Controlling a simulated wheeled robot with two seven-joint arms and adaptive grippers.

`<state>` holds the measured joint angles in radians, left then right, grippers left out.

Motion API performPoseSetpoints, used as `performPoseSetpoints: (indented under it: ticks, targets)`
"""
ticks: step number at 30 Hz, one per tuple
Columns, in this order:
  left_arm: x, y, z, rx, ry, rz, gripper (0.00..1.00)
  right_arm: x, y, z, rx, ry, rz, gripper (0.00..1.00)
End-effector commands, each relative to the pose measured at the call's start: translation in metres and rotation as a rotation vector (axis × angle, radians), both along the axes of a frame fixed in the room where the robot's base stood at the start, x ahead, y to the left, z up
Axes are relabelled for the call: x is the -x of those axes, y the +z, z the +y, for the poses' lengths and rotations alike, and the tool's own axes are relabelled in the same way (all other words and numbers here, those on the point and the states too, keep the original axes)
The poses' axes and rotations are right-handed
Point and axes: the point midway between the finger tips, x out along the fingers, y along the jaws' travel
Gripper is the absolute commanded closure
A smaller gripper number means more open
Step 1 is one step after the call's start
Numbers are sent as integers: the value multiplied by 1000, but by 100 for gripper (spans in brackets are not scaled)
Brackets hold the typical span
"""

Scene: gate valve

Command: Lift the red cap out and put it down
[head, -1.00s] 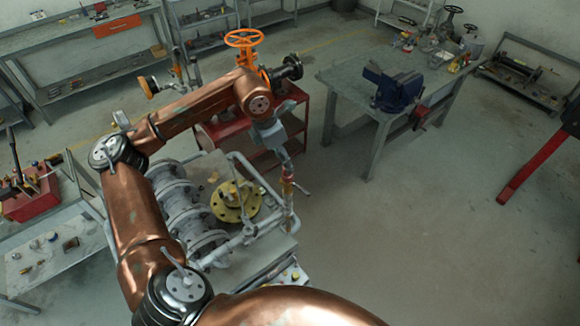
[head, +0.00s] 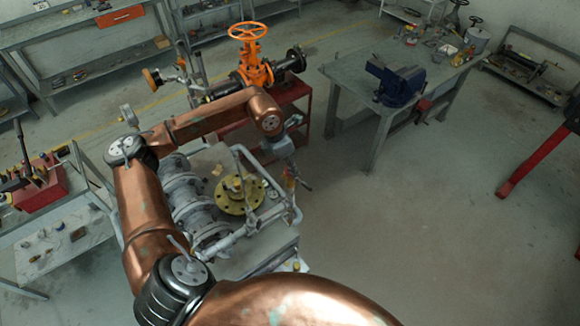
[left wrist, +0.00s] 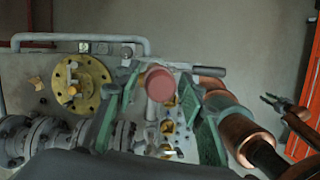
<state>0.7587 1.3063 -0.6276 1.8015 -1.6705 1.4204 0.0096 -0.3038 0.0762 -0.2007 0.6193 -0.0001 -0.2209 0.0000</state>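The red cap (left wrist: 158,82) shows in the left wrist view as a dull red disc, between the tips of my left gripper's two green fingers. My left gripper (left wrist: 160,76) is open, with the fingers spread to either side of the cap. I cannot tell whether either finger touches it. In the head view my left gripper (head: 290,164) points down at the right end of the pipework, where a small red-orange part (head: 290,180) shows just below it. What lies under the cap is partly hidden.
A yellow flange (head: 240,205) sits on the grey pipe stand left of the gripper. Behind is an orange gate valve (head: 254,68) on a red cart (head: 303,110). A workbench with a blue vise (head: 396,84) stands right.

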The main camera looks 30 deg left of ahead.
Motion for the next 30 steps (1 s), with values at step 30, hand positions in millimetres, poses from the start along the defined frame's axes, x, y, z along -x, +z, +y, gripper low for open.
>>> performPoseSetpoints:
  ticks: [30]
  targets:
    - [-2, 44, 0, 0, 0, -7, 98, -4, -20, -5, 5, 2, -6, 72]
